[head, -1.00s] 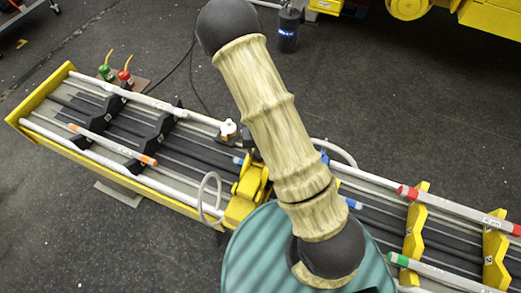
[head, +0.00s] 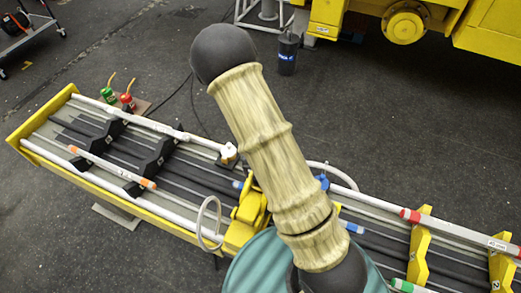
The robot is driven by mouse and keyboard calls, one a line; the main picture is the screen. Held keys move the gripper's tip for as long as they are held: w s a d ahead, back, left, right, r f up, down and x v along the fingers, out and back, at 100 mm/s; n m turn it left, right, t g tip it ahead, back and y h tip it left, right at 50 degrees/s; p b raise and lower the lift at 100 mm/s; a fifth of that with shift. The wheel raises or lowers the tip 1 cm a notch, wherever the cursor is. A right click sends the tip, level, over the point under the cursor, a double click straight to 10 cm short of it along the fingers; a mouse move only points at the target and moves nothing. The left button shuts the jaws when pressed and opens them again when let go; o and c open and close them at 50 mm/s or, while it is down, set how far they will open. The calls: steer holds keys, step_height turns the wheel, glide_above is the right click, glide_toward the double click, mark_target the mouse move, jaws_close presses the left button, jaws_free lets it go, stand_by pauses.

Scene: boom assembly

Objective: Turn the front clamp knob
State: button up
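A long yellow-ended boom assembly (head: 28,118) runs across the floor from upper left to lower right. A yellow clamp body (head: 246,212) stands near its middle, partly hidden behind my arm. A small blue part (head: 323,182) shows just right of my arm. I cannot tell which part is the front clamp knob; it may be hidden. My arm crosses the middle of the view, and my gripper is not visible.
Black notched supports (head: 155,155) and yellow notched supports (head: 418,258) hold tubes. A clear hose loop (head: 208,222) stands at the near rail. Green and red canisters (head: 126,101) are behind the boom. A dark bin (head: 288,55) and yellow machinery (head: 450,28) stand at the back.

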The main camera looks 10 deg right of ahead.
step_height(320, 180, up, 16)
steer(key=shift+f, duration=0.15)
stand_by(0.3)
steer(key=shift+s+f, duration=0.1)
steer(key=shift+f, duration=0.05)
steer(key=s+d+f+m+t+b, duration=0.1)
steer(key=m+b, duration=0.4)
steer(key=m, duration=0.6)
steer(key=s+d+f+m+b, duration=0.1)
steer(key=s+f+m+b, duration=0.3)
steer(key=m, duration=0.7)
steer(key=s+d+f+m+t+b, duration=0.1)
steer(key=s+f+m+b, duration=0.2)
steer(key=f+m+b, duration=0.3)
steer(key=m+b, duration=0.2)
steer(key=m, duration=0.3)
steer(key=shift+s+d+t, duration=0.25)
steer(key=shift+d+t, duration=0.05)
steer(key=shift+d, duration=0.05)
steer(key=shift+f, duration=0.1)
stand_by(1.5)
